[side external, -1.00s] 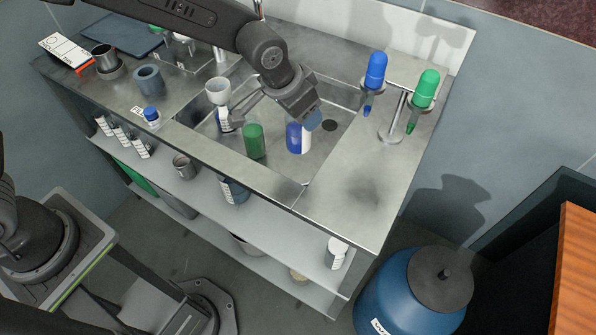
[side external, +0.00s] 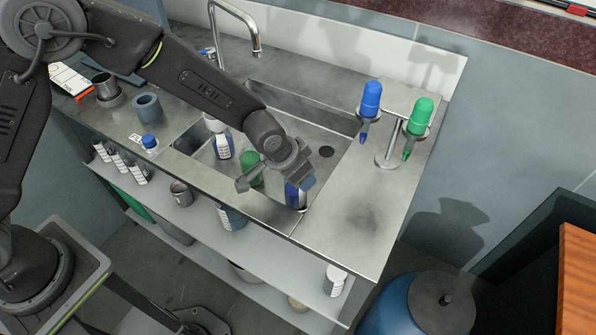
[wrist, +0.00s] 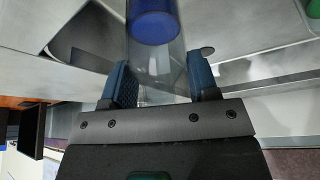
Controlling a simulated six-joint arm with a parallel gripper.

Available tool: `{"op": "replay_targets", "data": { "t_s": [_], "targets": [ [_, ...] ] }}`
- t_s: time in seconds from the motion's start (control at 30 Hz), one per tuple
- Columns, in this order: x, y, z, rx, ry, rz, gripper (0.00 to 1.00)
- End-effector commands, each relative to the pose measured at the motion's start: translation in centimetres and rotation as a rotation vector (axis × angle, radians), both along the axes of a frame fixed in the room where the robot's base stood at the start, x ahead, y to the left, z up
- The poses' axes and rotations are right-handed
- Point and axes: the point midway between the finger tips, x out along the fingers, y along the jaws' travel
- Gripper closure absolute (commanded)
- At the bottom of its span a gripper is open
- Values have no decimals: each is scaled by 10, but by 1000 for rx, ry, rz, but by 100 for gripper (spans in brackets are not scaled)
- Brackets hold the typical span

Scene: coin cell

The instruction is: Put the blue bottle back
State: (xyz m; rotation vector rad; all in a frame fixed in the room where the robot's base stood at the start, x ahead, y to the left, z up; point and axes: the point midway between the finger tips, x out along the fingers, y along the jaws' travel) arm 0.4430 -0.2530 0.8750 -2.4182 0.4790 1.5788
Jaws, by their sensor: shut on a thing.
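The blue bottle (side external: 297,193) shows blue and white below my gripper (side external: 285,180) in the side view, over the sink's front right part. The wrist view shows its blue end (wrist: 154,24) and a clear body between my two fingers (wrist: 162,85). My gripper is shut on that clear body. My wrist hides part of the bottle in the side view, and I cannot tell its exact height above the sink.
A stand (side external: 390,150) at right carries a blue dropper (side external: 371,100) and a green dropper (side external: 420,115). A small blue-capped bottle (side external: 149,142) stands front left. The right counter (side external: 360,215) is mostly clear.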

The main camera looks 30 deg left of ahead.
Motion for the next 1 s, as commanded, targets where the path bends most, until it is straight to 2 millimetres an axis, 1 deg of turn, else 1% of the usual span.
{"op": "replay_targets", "data": {
  "t_s": [0.23, 0.27, 0.5, 0.77, 0.87, 1.0],
  "targets": [
    [0, 0, -3, 0, 0, 0, 74],
    [0, 0, -3, 0, 0, 0, 43],
    [0, 0, -3, 0, 1, 0, 20],
    [0, 0, -1, 0, 0, 0, 20],
    [-2, 1, 6, 0, 0, 0, 20],
    [-10, 4, 27, -2, -2, 0, 20]
  ]
}}
